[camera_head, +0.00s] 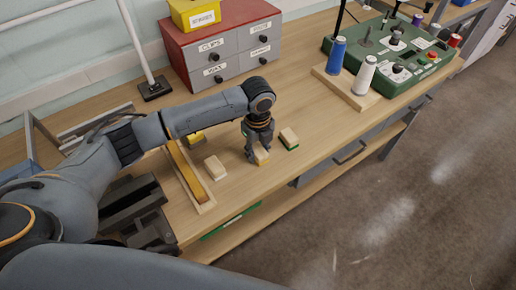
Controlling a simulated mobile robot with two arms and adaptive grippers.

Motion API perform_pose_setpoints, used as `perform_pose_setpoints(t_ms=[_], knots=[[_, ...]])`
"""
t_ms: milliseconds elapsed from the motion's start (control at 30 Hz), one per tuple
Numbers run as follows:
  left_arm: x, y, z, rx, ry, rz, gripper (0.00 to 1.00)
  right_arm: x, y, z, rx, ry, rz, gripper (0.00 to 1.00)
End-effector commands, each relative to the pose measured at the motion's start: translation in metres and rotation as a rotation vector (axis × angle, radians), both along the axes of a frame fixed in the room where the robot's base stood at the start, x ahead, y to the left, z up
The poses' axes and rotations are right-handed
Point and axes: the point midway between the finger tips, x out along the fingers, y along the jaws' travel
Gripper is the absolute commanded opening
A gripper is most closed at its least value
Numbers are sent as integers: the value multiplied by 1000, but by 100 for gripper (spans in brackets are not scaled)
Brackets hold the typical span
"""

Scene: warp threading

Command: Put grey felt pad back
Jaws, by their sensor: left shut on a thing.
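My left gripper (257,157) reaches down over the wooden table and is shut on a small wooden block with a yellowish lower edge (263,158). The fingers hide part of this block, and I cannot tell whether it touches the table. To the left lies a wooden block with a pale, whitish-grey lower layer (215,168), apart from the gripper; it may be the grey felt pad. To the right lies a wooden block with a green lower layer (290,139). My right gripper is not in view.
A shallow wooden tray with a yellow strip (187,172) lies left of the blocks. A yellow item (196,138) sits behind my forearm. A red drawer cabinet (222,45) stands at the back. Blue and white spools (363,75) stand on a wooden base at the right.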

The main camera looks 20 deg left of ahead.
Motion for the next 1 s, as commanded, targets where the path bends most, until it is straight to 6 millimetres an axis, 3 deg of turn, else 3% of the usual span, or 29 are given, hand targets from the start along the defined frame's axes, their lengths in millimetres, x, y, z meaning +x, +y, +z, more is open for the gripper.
perform_pose_setpoints(t_ms=[167,200,300,700,867,1000], knots=[[0,0,-3,0,0,1,7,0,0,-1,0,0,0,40],[0,0,-3,0,0,1,39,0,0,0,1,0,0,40],[0,0,-3,0,0,0,59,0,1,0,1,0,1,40],[0,0,3,0,-1,0,60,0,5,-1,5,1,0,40],[1,0,28,-2,-5,0,60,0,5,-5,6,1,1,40],[1,0,59,0,-5,0,60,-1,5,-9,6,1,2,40]])
